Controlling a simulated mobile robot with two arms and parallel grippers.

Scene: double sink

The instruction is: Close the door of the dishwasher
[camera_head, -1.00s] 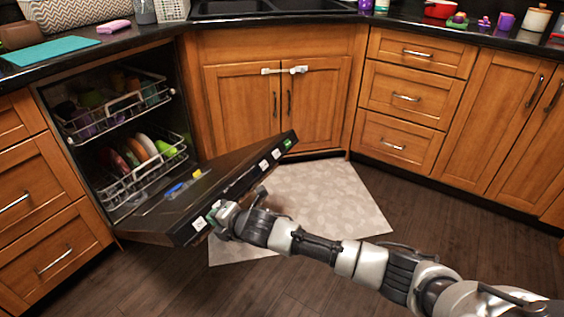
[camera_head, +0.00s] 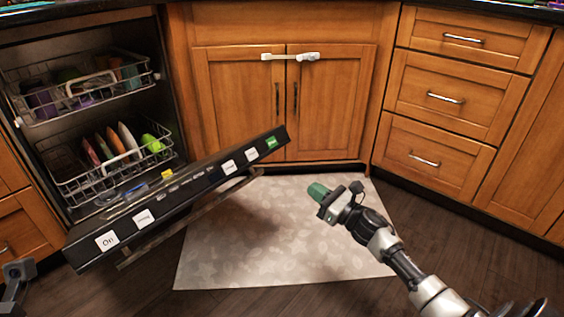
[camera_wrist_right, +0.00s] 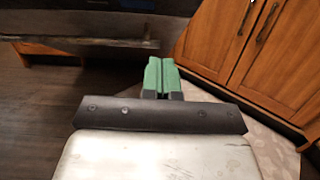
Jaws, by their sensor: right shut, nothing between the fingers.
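The dishwasher door (camera_head: 190,188) is partly open, tilted outward from the dishwasher, with its labelled top edge facing up. A handle bar (camera_head: 185,222) runs along its front. The lower rack (camera_head: 105,165) and upper rack (camera_head: 85,85) show behind it. My right gripper (camera_head: 318,191) is shut and empty, to the right of the door and apart from it, above the mat. In the right wrist view its green fingers (camera_wrist_right: 160,75) are together, and the door (camera_wrist_right: 100,25) shows beyond them. A grey part at the lower left seems to be my left gripper (camera_head: 16,278); its fingers are unclear.
Corner cabinet doors (camera_head: 285,105) are held by a white latch (camera_head: 290,56). Drawers (camera_head: 440,100) stand at the right. A pale patterned mat (camera_head: 270,250) lies on the dark wood floor, with clear room in front of the door.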

